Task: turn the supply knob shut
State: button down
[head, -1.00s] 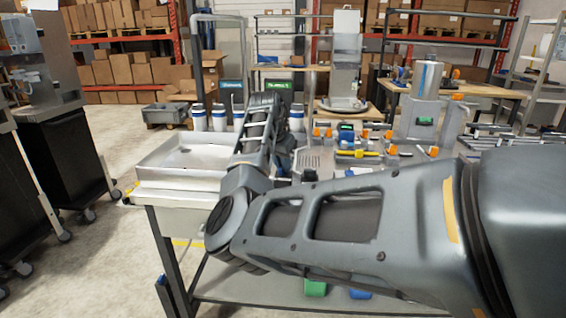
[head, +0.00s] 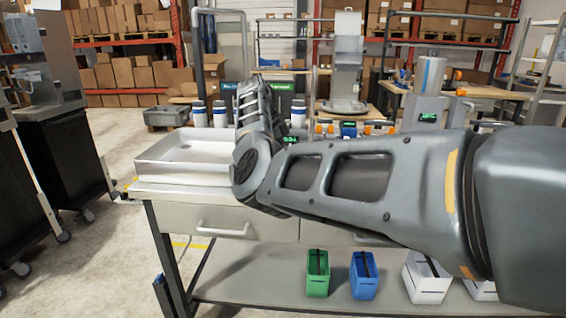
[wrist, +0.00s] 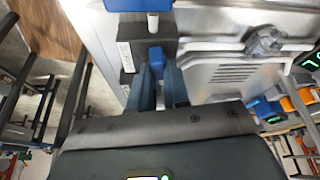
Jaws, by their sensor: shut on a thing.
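The wrist view shows my gripper (wrist: 159,76) with its two dark blue-grey fingers on either side of a small blue knob (wrist: 156,54). The fingers are shut on the knob, which sits at a dark block (wrist: 128,56) with a pale label. The fingers hide part of the knob, and its turn angle is hard to read. A blue part with a white stem (wrist: 153,22) is just above it. In the head view, my own arm hides the knob and the fingertips.
A metal tray (head: 180,152) is left of my arm on the workbench. Bottles with blue bands (head: 200,113) stand behind. A metal fitting (wrist: 264,40) lies right of the knob in the wrist view. Green (head: 317,275) and blue (head: 363,276) bins stand on the lower shelf.

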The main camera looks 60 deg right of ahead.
jog(key=shift+m+y+b, duration=0.4)
jog(key=shift+m+b, duration=0.2)
jog(key=shift+m, duration=0.5)
jog(key=shift+d, duration=0.1)
jog(key=c, duration=1.1)
grip_release()
jog(key=shift+r, duration=0.1)
jog(key=v, duration=0.7)
jog(key=shift+w+r+b, duration=0.25)
jog(key=shift+b, duration=0.15)
